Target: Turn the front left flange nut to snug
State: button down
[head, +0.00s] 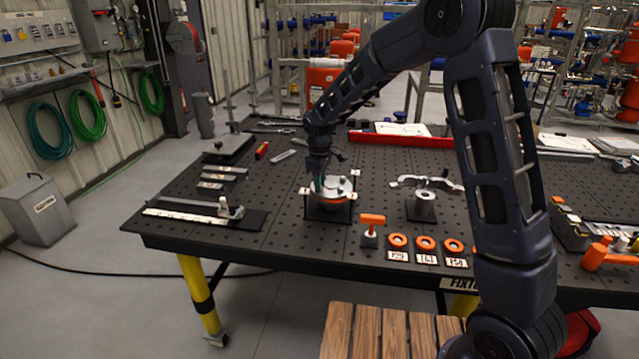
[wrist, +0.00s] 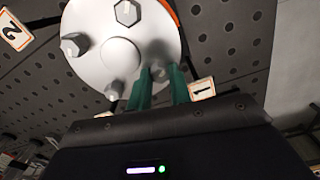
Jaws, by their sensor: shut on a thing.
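The flange (head: 334,201) is a round pale metal disc with an orange edge, in a dark stand on the black table. In the wrist view the flange face (wrist: 97,22) has a round centre hub (wrist: 119,58) and several nuts around it. My gripper (head: 319,190) points down at the flange's left part in the head view. Its green fingers (wrist: 162,84) are shut on one flange nut (wrist: 160,73), beside the tag marked 1 (wrist: 201,90). The fingers partly hide this nut. Other nuts (wrist: 128,12) stand free of the gripper.
A tag marked 2 (wrist: 12,30) is near the flange.

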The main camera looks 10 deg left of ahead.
jog(key=m, duration=0.4)
jog(key=shift+m, duration=0.3)
jog(key=m, duration=0.3)
jog(key=shift+r+m, duration=0.1)
jog(key=shift+m, duration=0.3)
jog(key=m, duration=0.3)
jog(key=shift+a, duration=0.1)
jog(key=shift+m, duration=2.1)
jog(key=c, duration=1.3)
grip_release()
